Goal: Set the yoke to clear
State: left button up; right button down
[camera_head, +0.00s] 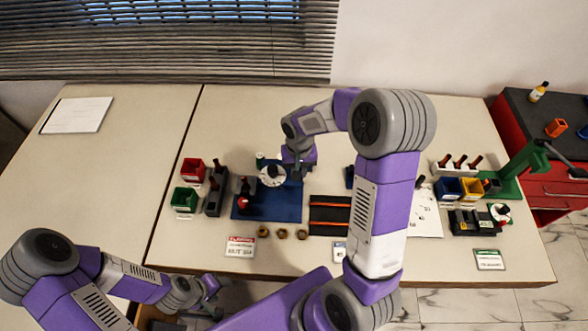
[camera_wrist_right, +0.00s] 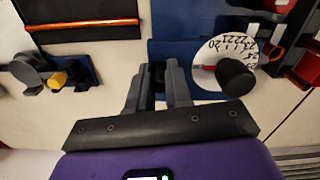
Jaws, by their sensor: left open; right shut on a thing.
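A blue base plate (camera_head: 285,212) stands on the table and carries a white dial (camera_head: 271,175). In the right wrist view the dial (camera_wrist_right: 222,58) has numbers, a red mark and a black knob (camera_wrist_right: 236,77). My right gripper (camera_head: 298,168) is just right of the dial in the head view. In the wrist view its fingers (camera_wrist_right: 159,88) are shut on a dark part (camera_wrist_right: 158,75) in front of the blue plate, mostly hidden between them. I cannot tell whether this is the yoke or how it is set. My left gripper (camera_head: 212,288) is open and empty at the table's front edge.
A black mat with orange rods (camera_head: 330,215) lies right of the plate. Red (camera_head: 194,169) and green (camera_head: 184,198) bins stand left. Several brass nuts (camera_head: 282,234) and a red-topped card (camera_head: 240,246) lie in front. My right arm hides part of the table.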

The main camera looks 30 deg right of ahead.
jog(key=shift+d, duration=0.2)
jog(key=c, duration=1.1)
grip_release()
jog(key=shift+s+d, duration=0.1)
jog(key=shift+s, duration=0.05)
jog(key=shift+o, duration=0.2)
jog(key=shift+r, duration=0.1)
notch_tip(320, 180, up, 7)
jog(key=shift+r+p, duration=0.2)
jog(key=shift+p, duration=0.35)
